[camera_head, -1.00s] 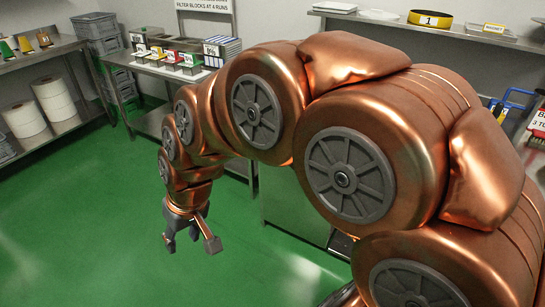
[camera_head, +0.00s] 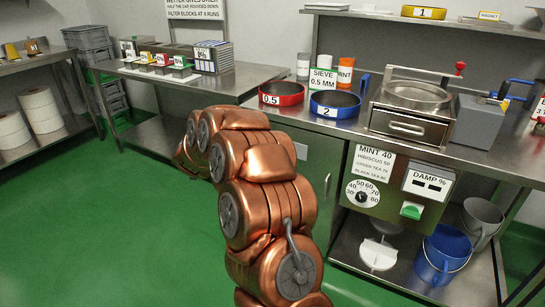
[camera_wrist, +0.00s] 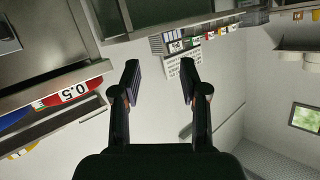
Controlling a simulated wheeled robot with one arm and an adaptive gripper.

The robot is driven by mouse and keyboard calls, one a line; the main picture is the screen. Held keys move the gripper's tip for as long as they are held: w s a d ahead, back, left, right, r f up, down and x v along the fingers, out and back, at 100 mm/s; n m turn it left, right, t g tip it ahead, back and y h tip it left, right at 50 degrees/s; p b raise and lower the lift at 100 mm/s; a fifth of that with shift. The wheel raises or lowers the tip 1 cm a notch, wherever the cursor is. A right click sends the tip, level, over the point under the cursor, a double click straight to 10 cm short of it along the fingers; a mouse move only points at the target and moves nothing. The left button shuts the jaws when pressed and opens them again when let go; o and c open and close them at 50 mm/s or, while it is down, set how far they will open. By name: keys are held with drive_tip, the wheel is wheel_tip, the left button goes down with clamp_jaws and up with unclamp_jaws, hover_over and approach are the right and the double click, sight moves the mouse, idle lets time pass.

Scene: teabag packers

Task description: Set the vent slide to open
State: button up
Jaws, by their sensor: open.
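My gripper (camera_wrist: 160,85) is open and empty in the wrist view, with its two dark fingers apart. In the head view the gripper is hidden behind my copper arm. No part is clearly labelled as a vent slide. A steel machine (camera_head: 408,110) with a round top opening and a front handle stands on the counter.
A red 0.5 sieve (camera_head: 282,95) and a blue sieve (camera_head: 335,104) stand on the counter left of the machine. A grey box (camera_head: 478,122) is on its right. A blue bucket (camera_head: 442,254) and a white scoop-like item (camera_head: 378,254) are below. The green floor is clear at left.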

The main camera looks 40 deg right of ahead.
drive_tip(key=s+d+f+m+g+h+b, duration=0.35)
drive_tip(key=s+d+f+h, duration=0.2)
drive_tip(key=d, duration=0.45)
drive_tip(key=s+d+f+m+g+h+b, duration=0.2)
drive_tip(key=s+d+f+g+h, duration=0.3)
drive_tip(key=d, duration=0.5)
drive_tip(key=w+d+t+y, duration=0.1)
drive_tip(key=w+d, duration=0.2)
drive_tip(key=d, duration=0.4)
drive_tip(key=shift+w+f, duration=0.25)
drive_tip(key=shift+f, duration=0.05)
drive_tip(key=shift+d+t+y, duration=0.1)
drive_tip(key=shift+t+y, duration=0.15)
clamp_jaws()
